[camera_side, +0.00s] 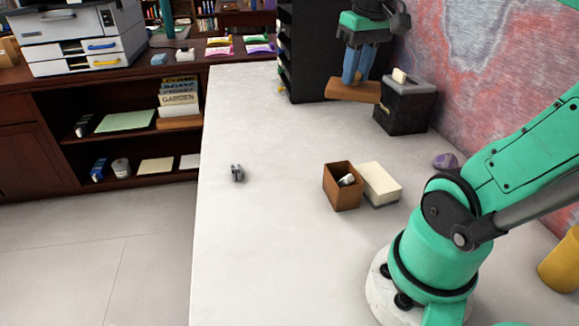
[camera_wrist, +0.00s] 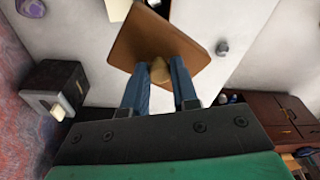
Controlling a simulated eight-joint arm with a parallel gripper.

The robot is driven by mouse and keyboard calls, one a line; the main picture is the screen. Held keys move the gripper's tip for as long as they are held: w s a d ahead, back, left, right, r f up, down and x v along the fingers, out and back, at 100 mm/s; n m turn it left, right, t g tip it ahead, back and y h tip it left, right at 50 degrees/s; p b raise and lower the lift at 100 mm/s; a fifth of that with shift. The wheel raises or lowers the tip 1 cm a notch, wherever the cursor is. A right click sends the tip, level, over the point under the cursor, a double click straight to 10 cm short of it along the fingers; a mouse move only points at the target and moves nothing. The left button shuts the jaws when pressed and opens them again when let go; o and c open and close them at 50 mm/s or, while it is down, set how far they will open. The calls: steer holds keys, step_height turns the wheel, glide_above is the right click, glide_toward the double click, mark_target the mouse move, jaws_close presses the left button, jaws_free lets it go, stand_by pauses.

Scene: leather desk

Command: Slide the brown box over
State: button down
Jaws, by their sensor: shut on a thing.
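The brown box (camera_side: 343,190) stands open-topped on the pale desk, right of the middle in the side view, with a small whitish thing inside it. My gripper (camera_side: 357,77) is high at the back of the desk, well away from the box. Its blue fingers are shut on the tan knob (camera_wrist: 160,72) of a flat brown lid-like board (camera_wrist: 150,40). The board (camera_side: 345,90) hangs level or slightly tilted above the desk. In the wrist view the board hides most of what lies beyond it.
A cream block (camera_side: 380,180) stands right beside the brown box. A black box (camera_side: 405,105) with a pale piece on top is near the held board. A small grey object (camera_side: 237,173) lies left, a purple stone (camera_side: 445,160) right. The desk's left front is clear.

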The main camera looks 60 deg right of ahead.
steer(key=shift+s+a+f, duration=0.1)
steer(key=shift+s+f, duration=0.05)
steer(key=shift+f, duration=4)
steer(key=shift+s+a+f, duration=0.1)
steer(key=shift+f, duration=4)
steer(key=shift+f, duration=0.2)
steer(key=shift+c, duration=0.6)
jaws_free()
steer(key=shift+r, duration=0.1)
step_height(320, 180, up, 7)
